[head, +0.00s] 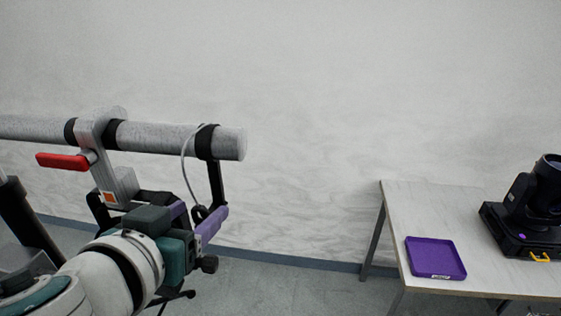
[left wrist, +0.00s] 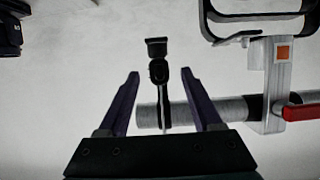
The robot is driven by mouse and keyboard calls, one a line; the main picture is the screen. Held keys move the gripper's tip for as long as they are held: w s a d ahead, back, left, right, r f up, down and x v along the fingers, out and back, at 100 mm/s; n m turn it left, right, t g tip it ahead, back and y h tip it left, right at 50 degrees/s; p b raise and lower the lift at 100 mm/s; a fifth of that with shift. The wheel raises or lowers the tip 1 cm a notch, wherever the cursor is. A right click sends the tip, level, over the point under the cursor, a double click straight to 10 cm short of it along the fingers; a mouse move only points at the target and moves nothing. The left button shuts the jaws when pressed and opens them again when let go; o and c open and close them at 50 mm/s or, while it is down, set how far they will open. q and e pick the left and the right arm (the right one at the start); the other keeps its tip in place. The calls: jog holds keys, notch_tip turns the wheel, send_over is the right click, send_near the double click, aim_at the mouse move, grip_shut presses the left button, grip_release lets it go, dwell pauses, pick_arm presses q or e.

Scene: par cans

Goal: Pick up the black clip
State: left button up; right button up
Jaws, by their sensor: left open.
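A black clip (left wrist: 158,70) hangs under the end of a grey pipe (head: 175,138). In the head view a black band (head: 205,143) wraps the pipe, with a black strip (head: 215,182) running down from it. A thin grey cable (head: 184,170) loops down beside it. My left gripper (head: 203,212) is open below the pipe end. In the left wrist view its purple fingers (left wrist: 160,74) stand apart, one on each side of the clip. I see no clear contact. The clip's lower part is partly hidden in the head view. My right gripper is not in view.
A clamp (head: 98,150) with a red handle (head: 62,161) sits on the pipe left of the clip. A table (head: 480,215) at the right holds a purple tray (head: 436,258) and a black stage light (head: 535,205). The wall behind is bare.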

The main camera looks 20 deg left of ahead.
pick_arm(q)
jog(key=shift+x, duration=0.85)
grip_shut()
dwell(0.8)
